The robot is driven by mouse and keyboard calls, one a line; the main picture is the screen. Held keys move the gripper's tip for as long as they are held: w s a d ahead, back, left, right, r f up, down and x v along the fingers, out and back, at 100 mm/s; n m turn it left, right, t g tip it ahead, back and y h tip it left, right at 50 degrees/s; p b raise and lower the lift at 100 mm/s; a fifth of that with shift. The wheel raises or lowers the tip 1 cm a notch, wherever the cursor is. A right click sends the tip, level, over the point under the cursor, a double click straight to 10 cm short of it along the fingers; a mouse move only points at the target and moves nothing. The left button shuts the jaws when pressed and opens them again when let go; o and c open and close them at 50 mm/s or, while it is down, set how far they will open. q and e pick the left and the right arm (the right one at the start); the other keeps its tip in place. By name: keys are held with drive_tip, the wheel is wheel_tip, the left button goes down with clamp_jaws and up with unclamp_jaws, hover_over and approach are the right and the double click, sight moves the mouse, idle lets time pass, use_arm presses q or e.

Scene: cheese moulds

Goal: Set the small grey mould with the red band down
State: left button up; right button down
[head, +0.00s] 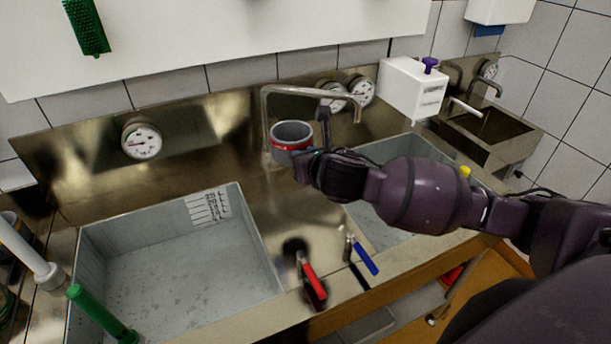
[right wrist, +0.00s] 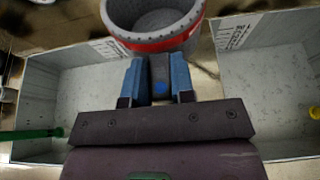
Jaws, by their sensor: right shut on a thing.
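The small grey mould with the red band (head: 291,146) is upright, open end up, over the steel strip between the two sinks, near the tap. In the right wrist view its rim and red band (right wrist: 165,44) show just beyond my fingers. My right gripper (right wrist: 158,68) is shut on the mould at its near side. In the head view the right gripper (head: 308,167) is mostly hidden behind its own wrist. I cannot tell whether the mould's base touches the steel. My left gripper is not in view.
A large sink (head: 180,275) lies to the left, another sink (head: 385,150) to the right under my arm. A bent steel tap (head: 300,91) stands behind the mould. Red (head: 312,278) and blue (head: 364,256) levers stand in front. A white box (head: 411,88) sits behind right.

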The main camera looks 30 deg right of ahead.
drive_tip(key=shift+r, duration=0.5)
drive_tip(key=shift+s+a+f, duration=0.15)
drive_tip(key=shift+s+a, duration=0.05)
drive_tip(key=shift+s, duration=0.05)
drive_tip(key=s+a+f+b, duration=0.2)
drive_tip(key=s+a+f, duration=0.4)
drive_tip(key=s+f, duration=0.1)
drive_tip(key=shift+s+a+f+n+y+b, duration=0.15)
drive_tip(key=shift+s+n+y+b, duration=0.15)
drive_tip(key=shift+y+b, duration=0.1)
